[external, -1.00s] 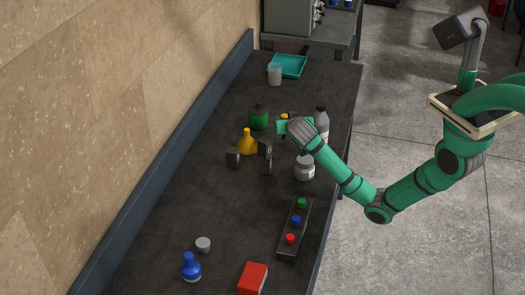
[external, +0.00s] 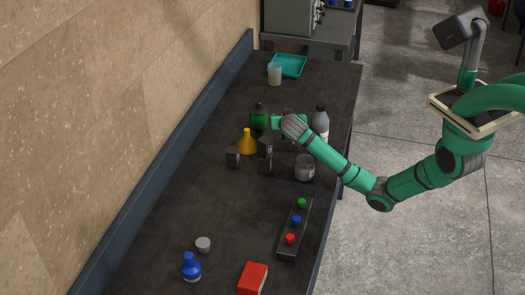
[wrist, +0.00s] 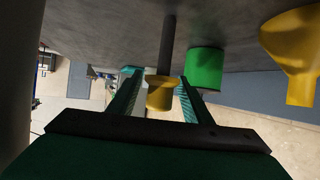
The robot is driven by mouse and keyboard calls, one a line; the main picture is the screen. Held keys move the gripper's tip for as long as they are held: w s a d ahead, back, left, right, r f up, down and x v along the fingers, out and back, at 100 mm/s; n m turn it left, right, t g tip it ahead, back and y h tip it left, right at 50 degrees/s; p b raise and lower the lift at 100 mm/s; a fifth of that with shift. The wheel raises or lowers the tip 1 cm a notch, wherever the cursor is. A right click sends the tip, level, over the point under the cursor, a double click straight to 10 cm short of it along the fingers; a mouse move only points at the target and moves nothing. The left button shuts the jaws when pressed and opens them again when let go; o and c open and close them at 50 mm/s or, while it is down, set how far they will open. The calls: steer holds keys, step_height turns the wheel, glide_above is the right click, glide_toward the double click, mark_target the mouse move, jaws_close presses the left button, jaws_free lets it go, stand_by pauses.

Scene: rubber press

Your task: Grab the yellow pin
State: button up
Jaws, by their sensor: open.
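The yellow pin (wrist: 160,95) is a short yellow cylinder in the middle of the wrist view. It sits between the two fingers of my gripper (wrist: 158,80), which are apart with a finger on each side. I cannot tell whether either finger touches it. A dark upright bar lines up with the pin; I cannot tell if it is a post or a shadow. In the external view my gripper (external: 277,122) is low over the table beside the green bottle, and the pin is hidden there.
The green bottle (external: 258,117) and yellow flask (external: 247,144) stand left of my gripper. A grey bottle (external: 321,122) and a jar (external: 304,171) stand to the right. Dark brackets (external: 265,147) are in front.

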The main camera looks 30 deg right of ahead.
steer(key=shift+w+d+f, duration=0.15)
steer(key=shift+w, duration=0.15)
steer(key=shift+c, duration=0.7)
